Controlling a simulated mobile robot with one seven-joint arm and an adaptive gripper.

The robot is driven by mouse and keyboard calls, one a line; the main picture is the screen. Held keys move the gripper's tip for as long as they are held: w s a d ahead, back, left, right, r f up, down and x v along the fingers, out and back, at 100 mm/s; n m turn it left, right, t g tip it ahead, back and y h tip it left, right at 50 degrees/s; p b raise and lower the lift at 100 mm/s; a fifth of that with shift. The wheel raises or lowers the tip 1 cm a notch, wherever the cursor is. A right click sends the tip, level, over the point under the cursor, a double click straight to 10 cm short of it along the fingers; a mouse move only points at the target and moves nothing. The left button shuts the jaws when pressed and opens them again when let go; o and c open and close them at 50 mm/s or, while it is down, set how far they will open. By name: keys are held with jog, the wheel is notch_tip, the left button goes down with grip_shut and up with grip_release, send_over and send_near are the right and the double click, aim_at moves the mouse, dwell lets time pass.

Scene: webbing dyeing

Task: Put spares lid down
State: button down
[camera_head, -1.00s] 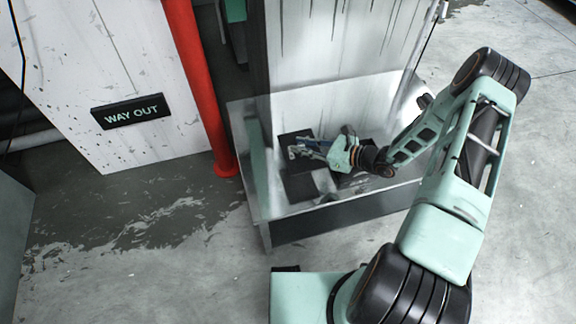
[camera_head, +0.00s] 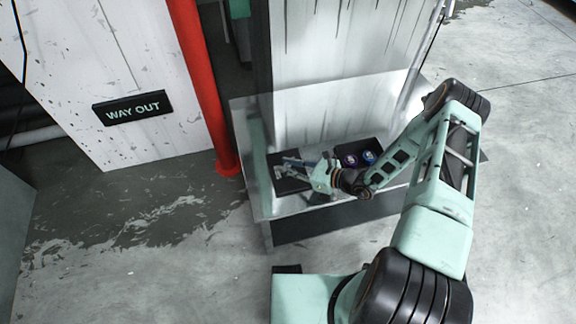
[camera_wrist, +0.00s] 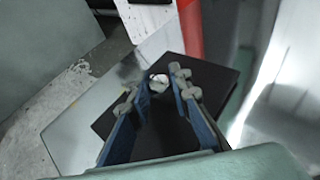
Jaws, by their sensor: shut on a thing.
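The spares lid (camera_wrist: 152,138) is a dark flat plate with a small pale knob (camera_wrist: 158,82). My gripper (camera_wrist: 157,88) is shut on that knob, its blue-grey fingers on either side. In the head view my gripper (camera_head: 284,168) is low over the left part of the grey ledge, above a dark flat shape (camera_head: 281,159). In the wrist view another dark square (camera_wrist: 218,78) overlaps the lid to the right. I cannot tell whether the lid touches the surface below it. An open black box (camera_head: 374,146) with a few round items stands to the right of my gripper.
The ledge (camera_head: 262,208) has a raised pale panel (camera_head: 330,70) behind it. A red post (camera_head: 205,90) stands close to its left end. A white board with a WAY OUT sign (camera_head: 133,108) is further left. The concrete floor in front is clear.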

jog(key=shift+f, duration=0.1)
jog(key=c, duration=2.2)
grip_release()
jog(key=shift+f, duration=0.1)
jog(key=shift+c, duration=0.2)
jog(key=o, duration=0.5)
jog(key=shift+r, duration=0.25)
jog(key=p+v, duration=0.1)
jog(key=v, duration=1.1)
